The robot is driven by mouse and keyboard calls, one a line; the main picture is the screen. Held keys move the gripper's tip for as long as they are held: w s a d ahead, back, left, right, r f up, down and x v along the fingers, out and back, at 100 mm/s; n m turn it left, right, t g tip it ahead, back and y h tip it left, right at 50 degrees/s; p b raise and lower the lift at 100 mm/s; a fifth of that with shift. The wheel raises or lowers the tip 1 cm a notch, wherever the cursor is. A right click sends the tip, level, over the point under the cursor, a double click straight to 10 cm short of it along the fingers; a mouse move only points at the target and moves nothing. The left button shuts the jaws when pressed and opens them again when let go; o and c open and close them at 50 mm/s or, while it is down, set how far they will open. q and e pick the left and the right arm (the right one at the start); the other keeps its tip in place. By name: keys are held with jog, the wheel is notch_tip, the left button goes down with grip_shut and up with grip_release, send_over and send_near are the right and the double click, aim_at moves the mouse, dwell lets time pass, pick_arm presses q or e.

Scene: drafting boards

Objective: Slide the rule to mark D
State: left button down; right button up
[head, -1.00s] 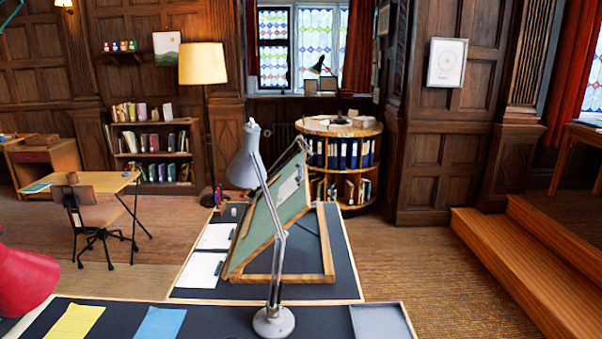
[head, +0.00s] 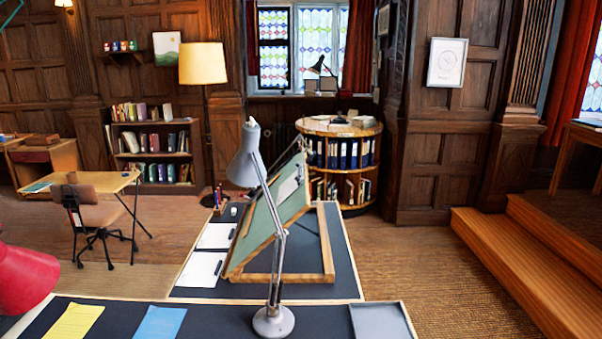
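A tilted drafting board (head: 262,232) with a green surface and wooden edges stands on the dark table in the middle of the head view. I see it nearly side-on, and a white sheet (head: 288,187) lies on its upper part. I cannot make out the rule or mark D from here. A grey desk lamp (head: 276,245) stands in front and hides part of the board. Neither of my grippers is in view.
The near desk (head: 225,322) holds a yellow sheet (head: 74,321), a blue sheet (head: 160,323) and a grey tray (head: 381,320). A red lamp shade (head: 22,280) is at the left edge. Wooden steps (head: 520,255) rise at right. Carpet (head: 410,270) right of the board is clear.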

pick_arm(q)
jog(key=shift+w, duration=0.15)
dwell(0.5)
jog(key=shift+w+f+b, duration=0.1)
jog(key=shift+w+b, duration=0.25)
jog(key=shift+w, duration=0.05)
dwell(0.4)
